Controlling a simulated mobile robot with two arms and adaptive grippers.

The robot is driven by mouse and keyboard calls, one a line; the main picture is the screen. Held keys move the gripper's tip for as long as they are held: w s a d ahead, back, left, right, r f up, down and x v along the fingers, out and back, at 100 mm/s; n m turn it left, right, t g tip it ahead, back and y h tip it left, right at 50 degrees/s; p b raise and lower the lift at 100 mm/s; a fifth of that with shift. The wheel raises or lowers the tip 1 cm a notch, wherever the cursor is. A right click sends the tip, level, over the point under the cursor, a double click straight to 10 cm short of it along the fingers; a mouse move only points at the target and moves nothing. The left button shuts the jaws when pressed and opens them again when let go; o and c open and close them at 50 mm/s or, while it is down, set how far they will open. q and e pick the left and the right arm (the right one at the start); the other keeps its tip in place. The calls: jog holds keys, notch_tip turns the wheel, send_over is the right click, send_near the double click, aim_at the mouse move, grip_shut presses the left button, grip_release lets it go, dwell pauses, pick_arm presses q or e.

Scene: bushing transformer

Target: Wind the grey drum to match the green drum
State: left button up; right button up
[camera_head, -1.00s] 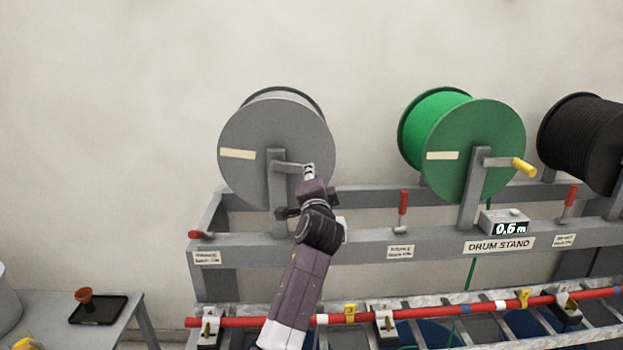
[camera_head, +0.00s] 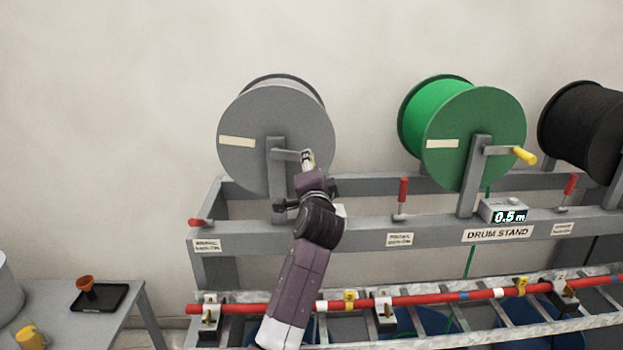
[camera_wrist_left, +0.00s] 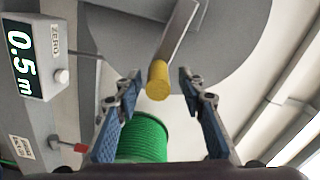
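The grey drum (camera_head: 265,115) is at the left of the stand, with a pale strip on its flange. It fills the upper part of the left wrist view (camera_wrist_left: 238,40). Its crank arm (camera_head: 285,155) points right and ends in a yellow handle (camera_wrist_left: 158,80). My left gripper (camera_wrist_left: 157,82) is open, its fingers on either side of the handle's end with gaps. Its grip depth cannot be told. A meter (camera_wrist_left: 33,65) reads 0.5 m. The green drum (camera_head: 465,140) has a similar strip and a yellow handle (camera_head: 525,156); its meter (camera_head: 508,216) reads 0.5 m. My right gripper is not in view.
A black drum (camera_head: 585,130) is at the right. A red cable (camera_head: 430,300) runs across the front. A side table (camera_head: 50,310) with a black tray (camera_head: 98,298) is at the lower left.

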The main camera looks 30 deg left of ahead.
pick_arm(q)
jog(key=v, duration=1)
jog(key=shift+a, duration=0.15)
